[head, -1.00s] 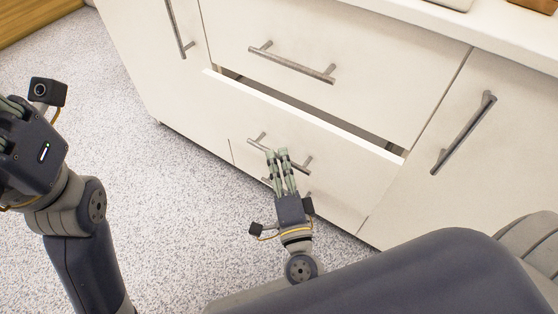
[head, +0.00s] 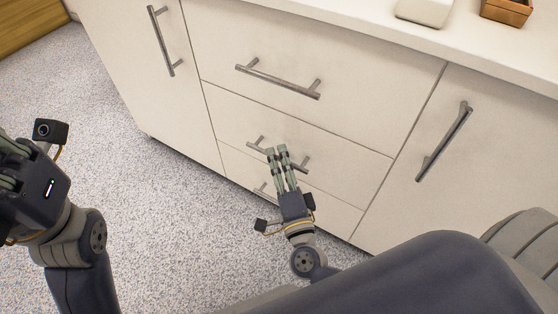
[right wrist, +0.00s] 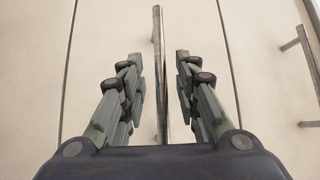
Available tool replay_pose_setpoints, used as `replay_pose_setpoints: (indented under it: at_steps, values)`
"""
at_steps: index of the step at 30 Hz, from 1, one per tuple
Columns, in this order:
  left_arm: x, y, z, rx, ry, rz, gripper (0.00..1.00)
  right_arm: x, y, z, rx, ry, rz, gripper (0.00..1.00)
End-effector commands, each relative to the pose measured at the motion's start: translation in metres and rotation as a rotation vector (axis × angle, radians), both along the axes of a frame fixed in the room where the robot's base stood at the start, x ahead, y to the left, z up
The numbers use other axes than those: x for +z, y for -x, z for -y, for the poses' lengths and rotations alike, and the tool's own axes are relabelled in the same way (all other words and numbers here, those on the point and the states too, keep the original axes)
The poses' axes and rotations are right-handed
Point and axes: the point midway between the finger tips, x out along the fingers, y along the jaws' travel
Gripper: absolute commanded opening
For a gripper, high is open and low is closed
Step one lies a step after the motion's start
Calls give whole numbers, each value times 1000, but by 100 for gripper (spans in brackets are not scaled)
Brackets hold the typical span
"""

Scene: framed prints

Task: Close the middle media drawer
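The middle media drawer (head: 335,168) is a cream front in the cabinet. Its front looks flush with its neighbours, with only a thin seam around it. Its grey bar handle (head: 255,145) is partly hidden by my right gripper (head: 276,149). The right wrist view shows the handle (right wrist: 159,35) running between the two separated finger sets of that gripper (right wrist: 158,62). The fingers are open; I cannot tell if they touch the drawer front. My left gripper (head: 10,165) is at the left edge, away from the cabinet, its fingers cut off by the frame.
A top drawer (head: 300,55) and a bottom drawer (head: 310,200) sit above and below, both looking closed. Doors with bar handles (head: 445,140) flank them. A white object (head: 425,12) and a brown box (head: 507,10) stand on the counter. The speckled floor (head: 160,220) is clear at left.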

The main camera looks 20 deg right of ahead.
Motion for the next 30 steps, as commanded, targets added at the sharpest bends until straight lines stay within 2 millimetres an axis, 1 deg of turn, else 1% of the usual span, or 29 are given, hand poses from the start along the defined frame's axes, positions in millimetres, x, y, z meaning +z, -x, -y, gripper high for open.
replay_pose_setpoints:
  at_steps: [4,7,11,15,18,21,25,30]
  values:
    - [1,0,0,0,1,1,0,-1,4,-1,2,0,-2,30]
    - [1,0,0,0,1,1,0,-3,15,-2,1,1,-3,30]
    - [1,0,0,0,1,1,0,-7,40,-5,3,2,-6,30]
    - [0,0,0,0,1,1,0,-12,71,-9,3,2,-6,30]
    - [0,0,0,0,0,1,0,-14,90,-10,1,1,-4,30]
    - [0,0,0,0,0,1,0,-16,104,-12,1,1,-3,30]
    - [0,0,0,0,0,1,0,-17,115,-13,1,1,-1,30]
    - [0,0,0,0,0,1,0,-17,118,-14,0,-1,1,30]
